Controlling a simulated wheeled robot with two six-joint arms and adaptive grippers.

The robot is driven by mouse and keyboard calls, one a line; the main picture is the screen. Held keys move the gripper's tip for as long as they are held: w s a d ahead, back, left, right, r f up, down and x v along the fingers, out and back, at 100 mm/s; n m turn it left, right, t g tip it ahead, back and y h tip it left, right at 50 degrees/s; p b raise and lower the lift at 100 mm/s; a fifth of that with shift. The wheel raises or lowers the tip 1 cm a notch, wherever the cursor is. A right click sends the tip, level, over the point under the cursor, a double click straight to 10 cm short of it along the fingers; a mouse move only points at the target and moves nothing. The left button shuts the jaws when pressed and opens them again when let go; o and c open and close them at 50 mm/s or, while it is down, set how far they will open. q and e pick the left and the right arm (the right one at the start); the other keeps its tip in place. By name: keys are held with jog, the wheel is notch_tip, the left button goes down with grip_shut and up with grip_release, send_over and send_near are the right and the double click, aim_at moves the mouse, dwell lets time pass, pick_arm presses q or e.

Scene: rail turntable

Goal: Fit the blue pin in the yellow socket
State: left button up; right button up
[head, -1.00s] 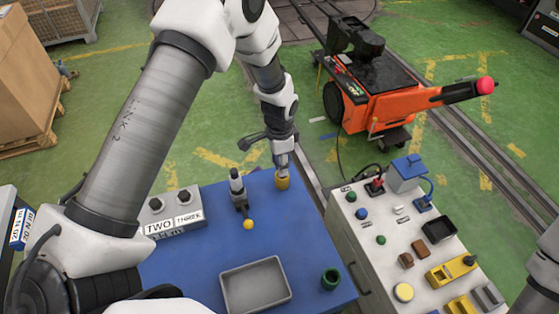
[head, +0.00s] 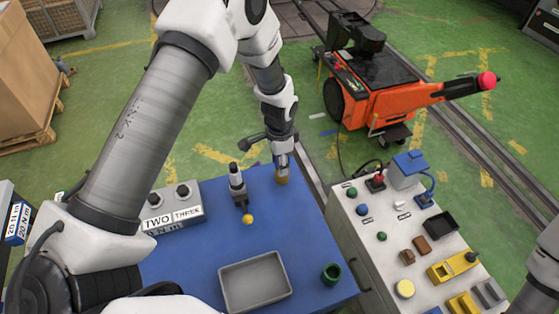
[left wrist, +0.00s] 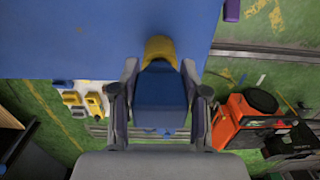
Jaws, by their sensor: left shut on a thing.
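My left gripper (head: 281,166) points down at the far right corner of the blue bench. In the left wrist view, its two fingers are shut on the blue pin (left wrist: 161,100), which shows as a blue block between them. The yellow socket (left wrist: 159,48) shows just beyond the pin, in line with it. In the head view the socket (head: 282,180) is mostly hidden by the fingertips. The pin's lower end is hidden, so I cannot tell how deep it sits. My right gripper is out of view.
The blue bench top (head: 205,262) holds a grey tray (head: 255,283), a green ring (head: 331,275), a grey tool with a yellow ball (head: 247,219) and a labelled box (head: 174,208). A white control console (head: 372,245) stands right of it. An orange cart (head: 375,98) is behind.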

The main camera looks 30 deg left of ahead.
pick_arm(q)
jog(key=shift+f+b, duration=0.5)
jog(key=shift+f, duration=0.4)
jog(key=o, duration=1.4)
jog(key=shift+r, duration=0.1)
notch_tip(320, 180, up, 12)
jog(key=shift+f, duration=0.1)
